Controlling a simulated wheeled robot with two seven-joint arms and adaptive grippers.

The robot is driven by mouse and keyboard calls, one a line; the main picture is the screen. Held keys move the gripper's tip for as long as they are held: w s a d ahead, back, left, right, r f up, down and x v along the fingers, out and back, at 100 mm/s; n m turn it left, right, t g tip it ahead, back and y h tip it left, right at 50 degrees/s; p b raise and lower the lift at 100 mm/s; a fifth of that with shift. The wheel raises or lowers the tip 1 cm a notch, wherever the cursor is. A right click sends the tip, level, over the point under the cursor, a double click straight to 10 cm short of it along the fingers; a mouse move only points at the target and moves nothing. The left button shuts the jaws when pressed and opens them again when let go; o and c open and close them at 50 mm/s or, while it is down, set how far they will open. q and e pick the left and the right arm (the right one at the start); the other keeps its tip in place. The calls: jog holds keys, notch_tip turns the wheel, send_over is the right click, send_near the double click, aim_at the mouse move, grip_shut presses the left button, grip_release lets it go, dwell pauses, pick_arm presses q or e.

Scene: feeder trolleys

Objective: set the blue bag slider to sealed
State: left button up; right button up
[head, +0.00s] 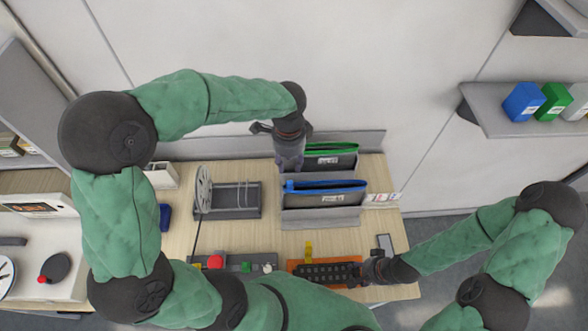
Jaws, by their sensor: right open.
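The blue bag (340,198) is a grey pouch with a blue zip edge along its top and a white label. It stands in a grey rack (320,217) in the middle of the table. Its slider is too small to make out, so its setting cannot be told. My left gripper (289,163) points down just behind and above the left end of the blue bag, beside the green bag's left end. Whether its fingers are open or shut is unclear. My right gripper (364,272) is open, at the right end of a black strip (325,274) near the table's front.
A green-edged bag (340,160) stands behind the blue one. A grey holder with a reel (204,189) is to the left. An orange base (296,264) and a grey panel with a red knob (216,262) lie in front. The wood table (260,240) is bare between them.

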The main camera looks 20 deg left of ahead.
aim_at(290, 182)
pick_arm(q)
notch_tip(290, 182, down, 10)
jog(key=shift+s+f, duration=0.1)
jog(key=shift+f, duration=0.05)
dwell(0.3)
grip_shut()
